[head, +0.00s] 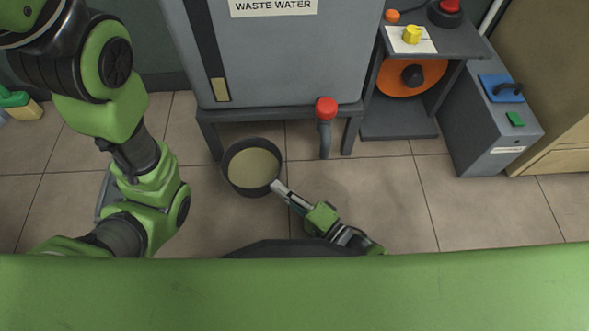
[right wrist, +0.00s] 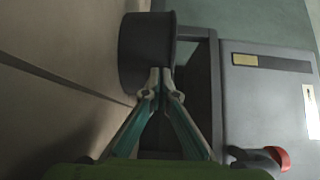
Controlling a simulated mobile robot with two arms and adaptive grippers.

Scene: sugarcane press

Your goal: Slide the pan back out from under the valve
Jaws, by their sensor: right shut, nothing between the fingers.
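A dark round pan (head: 247,191) with a tan inside sits on the floor at the front edge of the tank's stand. The valve (head: 326,108) has a red knob and a grey pipe pointing down; the pan is to its left in the head view. My right gripper (head: 276,186) is shut and empty, with its tips at the pan's lower right side. In the right wrist view the shut fingertips (right wrist: 161,76) are close against the wall of the pan (right wrist: 145,50); I cannot tell if they touch. My left arm is folded at the left, its gripper out of view.
The grey waste water tank (head: 285,60) stands on a low stand (head: 285,113) behind the pan. A shelf unit with an orange disc (head: 390,82) and a grey box (head: 490,125) are at the right. The floor in front and right is clear.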

